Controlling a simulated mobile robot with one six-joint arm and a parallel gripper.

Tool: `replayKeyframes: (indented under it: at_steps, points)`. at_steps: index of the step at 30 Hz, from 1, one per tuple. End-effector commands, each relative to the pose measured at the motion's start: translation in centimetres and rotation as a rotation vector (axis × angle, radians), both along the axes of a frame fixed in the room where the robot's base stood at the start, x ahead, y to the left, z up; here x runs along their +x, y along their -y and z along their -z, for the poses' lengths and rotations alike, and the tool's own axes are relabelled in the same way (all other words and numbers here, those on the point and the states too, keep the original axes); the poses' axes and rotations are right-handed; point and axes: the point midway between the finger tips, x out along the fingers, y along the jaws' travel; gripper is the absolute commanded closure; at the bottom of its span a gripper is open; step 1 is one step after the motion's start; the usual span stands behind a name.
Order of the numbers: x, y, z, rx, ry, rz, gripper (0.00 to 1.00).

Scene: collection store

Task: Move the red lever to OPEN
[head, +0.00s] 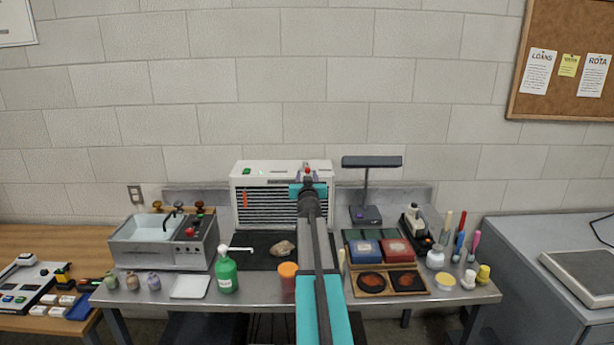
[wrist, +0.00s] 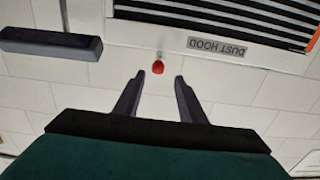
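A small red-tipped lever (head: 307,170) shows at the top of the white dust hood (head: 270,170), just above my gripper (head: 308,180) in the head view. In the wrist view the red lever (wrist: 158,67) sits on a short pale stem beside the "DUST HOOD" label (wrist: 217,48). My gripper (wrist: 156,92) is open and empty there, its two dark fingers apart. The lever tip appears just beyond the fingertips, in line with the gap and not between them. No OPEN marking is legible. My arm hides part of the hood front.
An orange-red strip (head: 245,199) is on the hood's left front. A dark lamp (head: 371,162) stands close on the right. Below are a green pump bottle (head: 226,272), a stone (head: 283,248), an orange-lidded jar (head: 288,278) and blue and red boxes (head: 396,250). The wall above is clear.

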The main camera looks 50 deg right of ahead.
Motion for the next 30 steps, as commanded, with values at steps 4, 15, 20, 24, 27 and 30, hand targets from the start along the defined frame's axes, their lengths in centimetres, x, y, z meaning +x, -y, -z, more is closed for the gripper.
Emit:
replayKeyframes:
  at_steps: [4,15,20,24,27,30]
  points:
    - [-1.0,-1.1,0.0,-0.001,-0.001,0.000,0.63]
    - [-1.9,-2.0,0.0,-0.001,-0.001,0.000,0.63]
    - [-1.9,-1.9,0.0,-0.001,-0.001,0.001,0.63]
    - [-2.0,-1.9,0.0,-0.001,-0.001,0.002,0.71]
    - [-1.9,-1.9,0.1,0.000,-0.001,0.001,0.88]
    - [-1.8,-2.1,0.3,0.002,-0.002,-0.001,1.00]
